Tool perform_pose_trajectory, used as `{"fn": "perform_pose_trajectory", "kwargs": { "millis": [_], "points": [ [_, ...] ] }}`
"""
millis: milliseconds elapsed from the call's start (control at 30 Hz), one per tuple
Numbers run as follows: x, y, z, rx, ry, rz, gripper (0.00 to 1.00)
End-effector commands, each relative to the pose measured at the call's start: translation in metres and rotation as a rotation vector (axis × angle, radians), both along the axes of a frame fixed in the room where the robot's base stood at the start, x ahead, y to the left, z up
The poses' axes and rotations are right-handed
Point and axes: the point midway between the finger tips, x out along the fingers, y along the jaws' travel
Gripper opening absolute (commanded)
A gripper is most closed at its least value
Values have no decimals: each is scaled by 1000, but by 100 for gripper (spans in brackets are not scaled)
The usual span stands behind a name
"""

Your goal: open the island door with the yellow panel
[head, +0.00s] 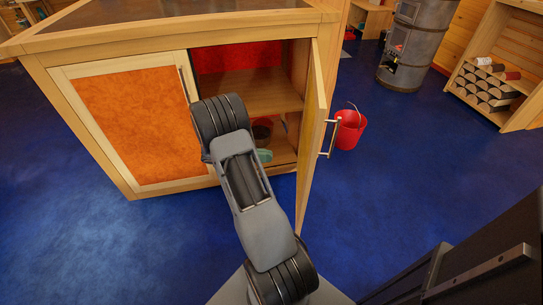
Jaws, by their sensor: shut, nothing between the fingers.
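The island (130,55) is a light wooden cabinet with a dark top. Its right door (312,125) stands wide open, swung out towards me and seen nearly edge-on. A narrow yellowish strip of its face shows, and its bar handle (331,138) sticks out to the right. The left door (135,120), with an orange panel and a dark handle, is closed. My arm reaches up to the front of the open compartment, left of the open door. My gripper cannot be seen; the arm's own links may hide it.
Inside the compartment are a shelf (250,92), a dark reddish pot (262,130) and a greenish dish (265,156). A red bucket (350,130) stands on the blue floor right of the open door. A grey stove (410,45) and a rack (500,70) stand further back.

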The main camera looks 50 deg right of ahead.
Motion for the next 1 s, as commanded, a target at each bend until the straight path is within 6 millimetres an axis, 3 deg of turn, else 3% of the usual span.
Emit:
{"fn": "perform_pose_trajectory", "kwargs": {
  "millis": [500, 700, 1000],
  "points": [
    [-76, -52, -1, 1, -4, -2, 0],
    [-91, -62, 0, 0, -4, -2, 0],
    [-96, -66, 0, 1, -4, 1, 0]
  ]
}}
